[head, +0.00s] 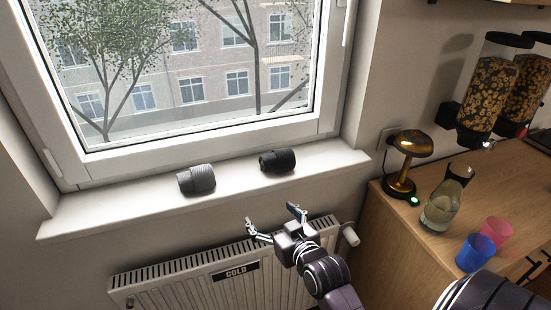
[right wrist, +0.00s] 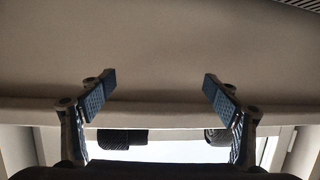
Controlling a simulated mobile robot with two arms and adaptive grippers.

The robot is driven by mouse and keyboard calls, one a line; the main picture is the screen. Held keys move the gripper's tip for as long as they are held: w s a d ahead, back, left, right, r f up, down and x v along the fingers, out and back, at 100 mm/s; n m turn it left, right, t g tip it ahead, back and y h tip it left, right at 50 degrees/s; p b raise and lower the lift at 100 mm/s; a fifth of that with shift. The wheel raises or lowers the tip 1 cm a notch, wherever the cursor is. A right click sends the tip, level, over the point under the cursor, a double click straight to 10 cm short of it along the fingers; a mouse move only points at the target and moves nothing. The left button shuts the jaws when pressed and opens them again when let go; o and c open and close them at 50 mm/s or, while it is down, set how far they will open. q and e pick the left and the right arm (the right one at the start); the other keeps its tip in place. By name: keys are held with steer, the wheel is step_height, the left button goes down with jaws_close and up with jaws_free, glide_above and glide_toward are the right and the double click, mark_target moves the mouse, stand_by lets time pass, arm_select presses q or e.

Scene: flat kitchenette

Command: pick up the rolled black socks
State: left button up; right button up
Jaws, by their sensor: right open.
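The rolled black socks (head: 277,161) lie on the white windowsill below the window. In the right wrist view they show as a dark roll (right wrist: 122,137) near the bottom, partly cut off by the sill edge. My right gripper (head: 272,216) is open and empty in front of and below the sill, above the radiator, apart from the socks. Its two fingers also show spread in the right wrist view (right wrist: 160,85). My left gripper is not in view.
A rolled grey pair (head: 196,180) lies left of the black socks on the windowsill (head: 115,205). The radiator (head: 190,287) stands below. At right, the wooden counter (head: 412,235) holds a brass lamp (head: 401,184), glass carafe (head: 440,209) and blue (head: 475,254) and pink cups (head: 497,233).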

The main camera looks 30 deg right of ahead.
mark_target(280, 164)
steer(key=d+r+t, duration=0.1)
steer(key=r, duration=0.2)
steer(key=d+r+m+t+h, duration=0.1)
steer(key=d+r, duration=0.1)
steer(key=r, duration=0.2)
steer(key=d+r+t+h, duration=0.1)
steer(key=r, duration=0.3)
steer(key=shift+d+r, duration=0.15)
steer(key=shift+d, duration=0.15)
steer(key=shift+w+d+r+p, duration=0.2)
steer(key=shift+w+r, duration=0.05)
steer(key=shift+w, duration=0.35)
steer(key=shift+w+d+r+p, duration=0.15)
steer(key=shift+w+r, duration=0.05)
steer(key=shift+w, duration=0.35)
steer(key=shift+x, duration=0.8)
steer(key=p+x, duration=0.1)
steer(key=x, duration=0.3)
steer(key=shift+d+f, duration=0.15)
steer(key=shift+d, duration=0.05)
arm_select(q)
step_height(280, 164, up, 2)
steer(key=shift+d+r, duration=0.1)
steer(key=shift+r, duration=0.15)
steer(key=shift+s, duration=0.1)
arm_select(e)
steer(key=c, duration=1.2)
